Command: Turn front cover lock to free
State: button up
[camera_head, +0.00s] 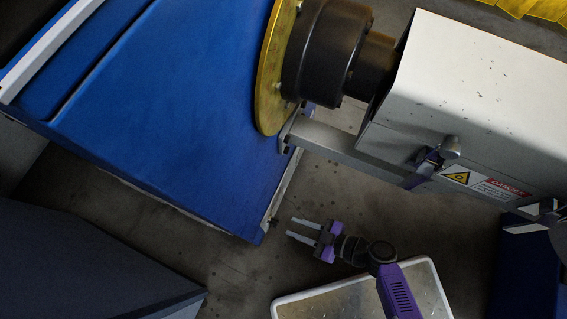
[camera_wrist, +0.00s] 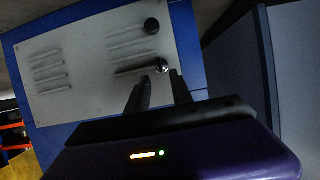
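In the wrist view a pale vented panel (camera_wrist: 90,62) is set in a blue cabinet face. It carries a round dark knob (camera_wrist: 152,26) and, below it, a small dark and shiny knob (camera_wrist: 162,66). I cannot tell which is the front cover lock, nor its turn setting. My gripper (camera_wrist: 160,78) is open and empty. Its fingertips point at the panel, with the lower knob showing beyond the gap between them. In the head view my gripper (camera_head: 291,228) is beside the corner of the blue cabinet (camera_head: 170,110), apparently just short of it.
A yellow disc (camera_head: 275,68) on a dark hub and a white machine housing (camera_head: 470,95) with a danger label (camera_head: 490,187) stand above my arm. A pale-rimmed tray surface (camera_head: 330,300) lies below my arm. A dark box (camera_head: 80,265) stands lower left. Floor shows between.

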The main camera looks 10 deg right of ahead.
aim_at(274, 220)
jog(key=b+x, duration=0.1)
jog(key=x, duration=0.5)
jog(key=shift+a+f, duration=0.2)
grip_shut()
